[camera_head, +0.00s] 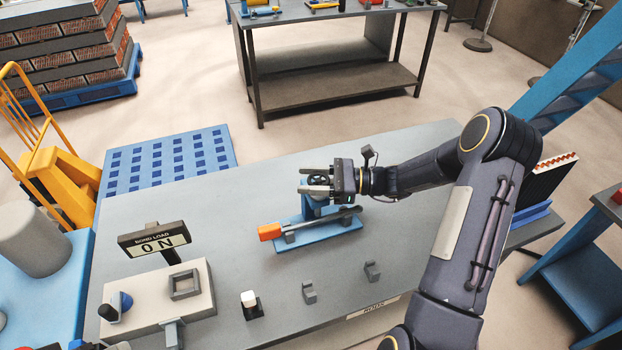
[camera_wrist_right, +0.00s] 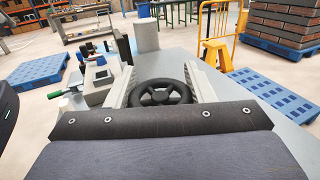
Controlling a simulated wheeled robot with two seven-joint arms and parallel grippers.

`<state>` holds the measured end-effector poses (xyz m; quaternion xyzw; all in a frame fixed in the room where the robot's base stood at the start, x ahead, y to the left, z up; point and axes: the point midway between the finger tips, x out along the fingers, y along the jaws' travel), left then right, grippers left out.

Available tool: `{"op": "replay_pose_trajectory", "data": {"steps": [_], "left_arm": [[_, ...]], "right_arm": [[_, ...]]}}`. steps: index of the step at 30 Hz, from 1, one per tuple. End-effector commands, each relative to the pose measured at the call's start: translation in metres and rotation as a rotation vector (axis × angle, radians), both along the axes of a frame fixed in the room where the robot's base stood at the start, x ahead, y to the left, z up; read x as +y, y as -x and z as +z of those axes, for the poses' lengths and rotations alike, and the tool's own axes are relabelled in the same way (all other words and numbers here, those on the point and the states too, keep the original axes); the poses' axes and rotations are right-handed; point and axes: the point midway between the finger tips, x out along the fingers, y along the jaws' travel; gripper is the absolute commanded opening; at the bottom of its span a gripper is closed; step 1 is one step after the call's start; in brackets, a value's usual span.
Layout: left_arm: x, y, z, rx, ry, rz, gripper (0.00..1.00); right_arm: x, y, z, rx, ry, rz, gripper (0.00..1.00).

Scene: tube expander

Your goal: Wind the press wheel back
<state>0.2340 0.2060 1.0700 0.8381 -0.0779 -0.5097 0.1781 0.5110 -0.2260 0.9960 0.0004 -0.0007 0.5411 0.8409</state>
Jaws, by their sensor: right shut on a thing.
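The black press wheel (camera_head: 319,180) sits at the top of the blue press (camera_head: 313,207), near the middle of the bench. My right gripper (camera_head: 316,182) reaches in from the right and is shut on the wheel, with one pale finger on each side of it. In the right wrist view the wheel (camera_wrist_right: 160,94) lies between the two fingers, its rim and spokes visible; its lower edge is partly hidden by my gripper body. A grey tool with an orange end (camera_head: 270,232) lies across holders on the press's blue base plate (camera_head: 318,238). My left gripper is not in view.
A sign reading "BOND LOAD ON" (camera_head: 155,241) stands left of the press. A pale control box (camera_head: 195,295) with a knob is in front of it. A black-and-white block (camera_head: 250,304) and two small grey brackets (camera_head: 309,292) stand nearer. The bench (camera_head: 400,145) behind the gripper is clear.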

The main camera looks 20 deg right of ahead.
Motion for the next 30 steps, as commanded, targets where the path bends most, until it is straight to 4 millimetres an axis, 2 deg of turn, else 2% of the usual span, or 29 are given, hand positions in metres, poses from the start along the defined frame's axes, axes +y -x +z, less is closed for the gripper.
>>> {"op": "replay_pose_trajectory", "data": {"steps": [10,11,15,24,30], "left_arm": [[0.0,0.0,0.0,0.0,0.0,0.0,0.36],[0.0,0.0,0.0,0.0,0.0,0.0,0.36],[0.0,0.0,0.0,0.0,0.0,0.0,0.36],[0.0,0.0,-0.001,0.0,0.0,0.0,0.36],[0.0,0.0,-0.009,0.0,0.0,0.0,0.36]], "right_arm": [[0.0,0.0,0.001,0.0,0.001,0.022,0.26],[0.0,0.0,0.001,-0.001,0.001,0.022,0.51],[0.0,0.0,0.001,0.0,0.001,0.021,0.69],[-0.001,0.001,0.0,0.001,0.002,0.02,0.7],[-0.024,0.01,-0.003,0.0,0.003,0.016,0.7]]}}
